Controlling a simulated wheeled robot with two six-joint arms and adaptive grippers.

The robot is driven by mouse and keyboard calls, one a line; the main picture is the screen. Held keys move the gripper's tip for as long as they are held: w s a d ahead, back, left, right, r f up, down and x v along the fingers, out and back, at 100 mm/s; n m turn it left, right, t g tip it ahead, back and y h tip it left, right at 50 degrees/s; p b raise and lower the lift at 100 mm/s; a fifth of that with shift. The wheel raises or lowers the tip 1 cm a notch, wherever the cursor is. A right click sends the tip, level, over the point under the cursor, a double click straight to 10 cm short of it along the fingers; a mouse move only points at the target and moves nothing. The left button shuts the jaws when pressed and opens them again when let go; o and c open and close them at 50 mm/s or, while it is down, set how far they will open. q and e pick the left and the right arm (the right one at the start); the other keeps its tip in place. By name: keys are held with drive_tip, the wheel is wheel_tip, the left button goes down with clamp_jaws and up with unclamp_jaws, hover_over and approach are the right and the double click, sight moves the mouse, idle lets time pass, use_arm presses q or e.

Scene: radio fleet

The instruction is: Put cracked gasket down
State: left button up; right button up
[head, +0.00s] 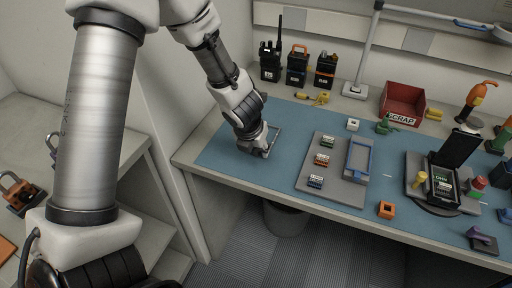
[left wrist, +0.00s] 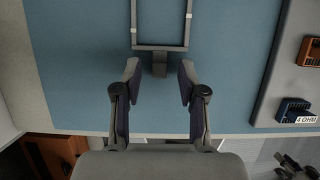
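The gasket (left wrist: 160,47), a thin dark rectangular frame with a short block-like tab on its near side, appears at the top of the left wrist view, over the blue mat. Small pale marks show on its two sides. In the head view part of the gasket (head: 277,137) shows just beyond my left gripper (head: 264,153). In the left wrist view my left gripper (left wrist: 159,75) is open, its fingers on either side of the tab with gaps to both. My right gripper is in neither view.
The blue mat (head: 215,158) is clear around the gripper. A grey board (head: 310,183) with small blocks and a blue-rimmed tray (head: 359,158) lies to the right. A red scrap bin (head: 402,103) and several radios (head: 297,67) stand behind. An open device (head: 448,172) is farther right.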

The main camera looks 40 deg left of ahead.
use_arm(q)
drive_tip(key=shift+r, duration=0.1)
drive_tip(key=shift+r+p, duration=0.35)
drive_tip(key=shift+p, duration=0.15)
drive_tip(key=p+v, duration=0.6)
drive_tip(key=v, duration=0.6)
drive_tip(key=s+d+f+n+g+h, duration=0.2)
drive_tip(key=s+d+f+n, duration=0.25)
drive_tip(key=f+n, duration=0.25)
drive_tip(key=s+d+f+n+g+h, duration=0.2)
drive_tip(key=s+d+f+n, duration=0.2)
drive_tip(key=s+f+n, duration=0.25)
drive_tip(key=s+a+f+n+y, duration=0.1)
drive_tip(key=s+f+n, duration=0.3)
drive_tip(key=f+n, duration=0.3)
drive_tip(key=s+f+n+y, duration=0.2)
drive_tip(key=s+f+n, duration=0.3)
drive_tip(key=n, duration=0.8)
wheel_tip(320, 180, down, 2)
drive_tip(key=shift+s+a+f, duration=0.15)
drive_tip(key=shift+a+f, duration=0.05)
drive_tip(key=shift+a, duration=0.15)
